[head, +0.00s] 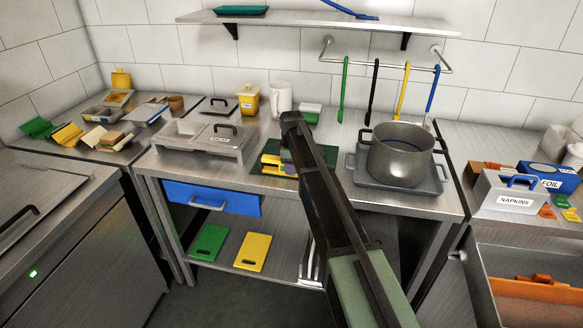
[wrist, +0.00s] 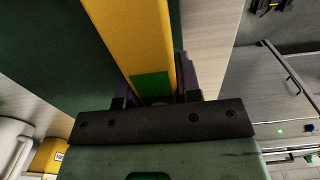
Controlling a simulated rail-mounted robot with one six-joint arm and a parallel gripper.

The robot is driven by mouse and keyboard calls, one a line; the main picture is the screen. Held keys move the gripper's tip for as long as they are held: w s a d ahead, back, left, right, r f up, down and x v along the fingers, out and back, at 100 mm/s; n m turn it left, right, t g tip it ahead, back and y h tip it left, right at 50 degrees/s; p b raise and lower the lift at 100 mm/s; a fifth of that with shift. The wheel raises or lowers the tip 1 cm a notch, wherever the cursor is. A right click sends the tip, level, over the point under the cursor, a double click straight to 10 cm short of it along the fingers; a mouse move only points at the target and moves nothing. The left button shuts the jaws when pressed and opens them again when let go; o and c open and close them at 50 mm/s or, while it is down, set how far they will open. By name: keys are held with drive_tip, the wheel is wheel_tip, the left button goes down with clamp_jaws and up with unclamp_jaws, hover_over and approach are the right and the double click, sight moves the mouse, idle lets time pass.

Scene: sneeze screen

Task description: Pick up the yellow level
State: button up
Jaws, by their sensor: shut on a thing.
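The yellow level (wrist: 130,35) is a long yellow bar with a green patch, running up from between my fingers in the wrist view. In the head view its yellow end (head: 268,160) shows at the dark green mat (head: 258,171) on the middle counter. My gripper (wrist: 157,85) has its purple fingers on both sides of the bar and is shut on it. In the head view my gripper (head: 289,168) is partly hidden behind my dark arm. I cannot tell whether the level touches the mat.
A steel pot (head: 400,160) stands on a burner at the right of the counter. A lidded steel container (head: 205,140) is left of the mat. Utensils hang from a rail (head: 385,64) behind. A yellow tub (head: 248,100) and a white jug (head: 281,98) stand at the back.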

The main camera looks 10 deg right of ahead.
wheel_tip(320, 180, up, 20)
drive_tip(key=p, duration=2)
drive_tip(key=shift+f, duration=0.15)
